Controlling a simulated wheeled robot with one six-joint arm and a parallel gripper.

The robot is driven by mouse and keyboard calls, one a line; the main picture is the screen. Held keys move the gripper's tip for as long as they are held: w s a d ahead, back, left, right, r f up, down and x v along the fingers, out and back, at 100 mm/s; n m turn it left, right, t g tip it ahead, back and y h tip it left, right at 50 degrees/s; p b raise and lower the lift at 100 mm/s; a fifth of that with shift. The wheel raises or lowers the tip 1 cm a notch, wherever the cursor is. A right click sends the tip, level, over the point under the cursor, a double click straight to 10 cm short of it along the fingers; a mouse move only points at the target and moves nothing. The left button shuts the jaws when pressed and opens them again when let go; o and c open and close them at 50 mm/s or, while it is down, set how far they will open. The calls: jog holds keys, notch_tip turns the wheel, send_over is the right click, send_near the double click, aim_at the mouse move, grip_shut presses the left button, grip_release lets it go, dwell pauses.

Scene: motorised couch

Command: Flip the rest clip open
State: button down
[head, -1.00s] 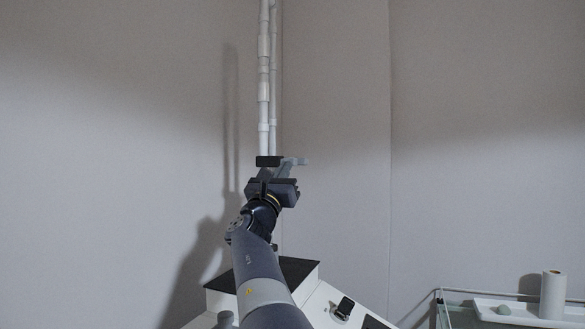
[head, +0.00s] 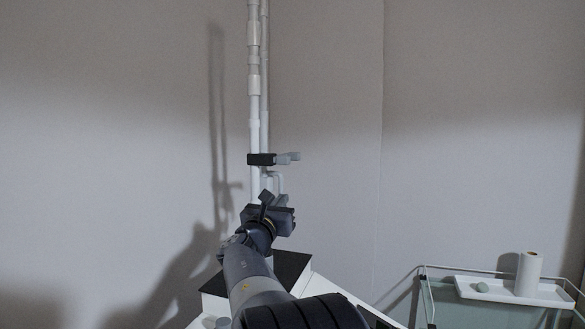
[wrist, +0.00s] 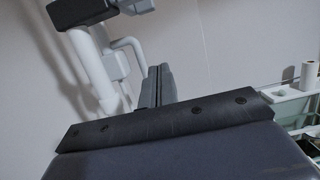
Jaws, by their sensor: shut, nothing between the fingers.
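The rest clip is a small black block (head: 261,159) around a white vertical pole (head: 254,125). A grey lever-like piece (head: 288,158) sticks out to its right. In the wrist view the dark block (wrist: 80,12) is at the upper left, cut by the top edge, with the light grey piece (wrist: 136,6) beside it. My gripper (head: 268,197) is below the clip in the head view and apart from it in the picture. In the wrist view its grey fingers (wrist: 156,86) are together and empty. I cannot tell its exact depth from the clip.
A curved white pipe (head: 276,178) hangs beside the pole below the clip. A black-topped white box (head: 290,268) stands under my arm. At the right, a glass trolley (head: 480,308) carries a white tray (head: 545,294), a paper roll (head: 528,273) and a greenish lump (head: 482,287). Plain walls are behind.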

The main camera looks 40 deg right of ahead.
aim_at(295, 158)
jog(key=shift+d, duration=0.1)
jog(key=w+d+r+p, duration=0.4)
jog(key=d+r+p, duration=0.2)
jog(key=d, duration=0.2)
jog(key=shift+w+d+r+p, duration=0.2)
jog(key=shift+w+r+p, duration=0.05)
jog(key=shift+w+p, duration=0.1)
jog(key=shift+f+b, duration=0.1)
jog(key=shift+b, duration=0.35)
jog(key=shift+w+d+r+t+h+b, duration=0.15)
jog(key=shift+r+t+h+b, duration=0.7)
jog(key=shift+b, duration=2.45)
jog(key=shift+s+d+r+t+h+b, duration=0.2)
jog(key=shift+r+h+b, duration=0.75)
jog(key=shift+b, duration=2.3)
jog(key=shift+f+h, duration=0.3)
jog(key=shift+f, duration=0.1)
